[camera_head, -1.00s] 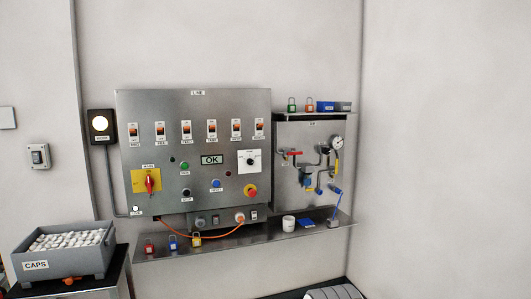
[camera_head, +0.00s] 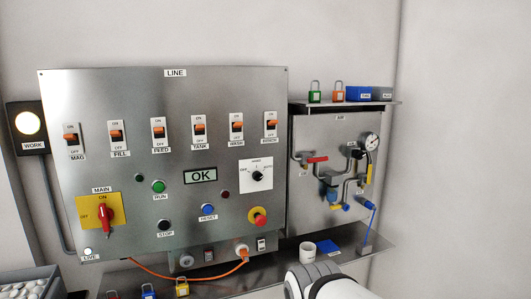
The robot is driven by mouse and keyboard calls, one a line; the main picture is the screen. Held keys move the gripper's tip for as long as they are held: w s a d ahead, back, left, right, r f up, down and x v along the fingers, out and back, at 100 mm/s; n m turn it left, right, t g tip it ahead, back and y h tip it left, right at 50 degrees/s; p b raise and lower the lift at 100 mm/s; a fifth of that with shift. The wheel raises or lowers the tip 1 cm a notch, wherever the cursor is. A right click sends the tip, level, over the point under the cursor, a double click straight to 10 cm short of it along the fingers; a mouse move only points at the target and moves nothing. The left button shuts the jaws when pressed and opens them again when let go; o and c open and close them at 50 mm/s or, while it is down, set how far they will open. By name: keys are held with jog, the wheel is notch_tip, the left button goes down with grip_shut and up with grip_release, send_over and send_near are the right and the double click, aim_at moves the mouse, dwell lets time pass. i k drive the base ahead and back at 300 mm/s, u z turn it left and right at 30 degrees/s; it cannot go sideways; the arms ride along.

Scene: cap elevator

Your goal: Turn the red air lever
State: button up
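The red air lever (camera_head: 317,159) lies roughly level, slightly tilted, on the pipework of the steel air panel (camera_head: 310,128), right of the LINE panel. A pressure gauge (camera_head: 372,142) sits at the upper right of the air panel, with a yellow lever (camera_head: 369,173) below it. My gripper's fingers cannot be made out in this view.
The LINE panel (camera_head: 140,90) has several switches and a red MAIN handle (camera_head: 106,215). The shelf (camera_head: 285,272) below carries padlocks, a white cup (camera_head: 307,252) and a blue item (camera_head: 327,247). Padlocks and boxes stand on the upper shelf (camera_head: 340,104). A wall rises at right.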

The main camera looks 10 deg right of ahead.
aim_at(310, 160)
jog(key=i, duration=0.65)
jog(key=z, duration=1.2)
jog(key=k, duration=0.25)
jog(key=u, duration=0.75)
jog(key=i, duration=1.05)
jog(key=z, duration=0.55)
